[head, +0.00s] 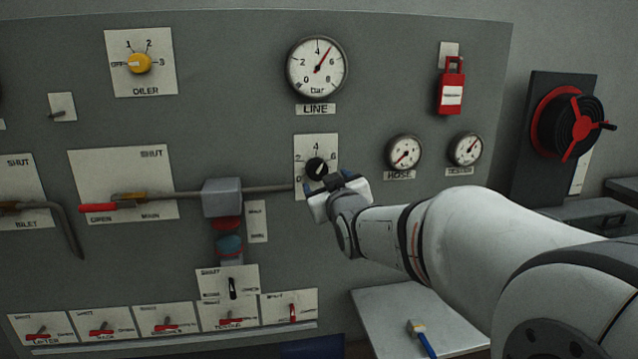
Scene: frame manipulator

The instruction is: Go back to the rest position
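My arm reaches in from the lower right in the head view. My gripper (330,183) is in front of the grey panel (400,60), just below and right of a black knob (317,167) on a white plate with a 0 to 6 scale. I cannot tell whether it touches the knob. The fingertips are small and partly hidden by the gripper body, so their opening is not clear. No rest position is marked in view.
A grey box (222,197) on a horizontal rod stands left of my gripper. A red lock (451,88) hangs at the upper right, and a black and red handwheel (570,125) juts out at the right. A small table (390,310) with a blue-handled brush (422,338) is below my arm.

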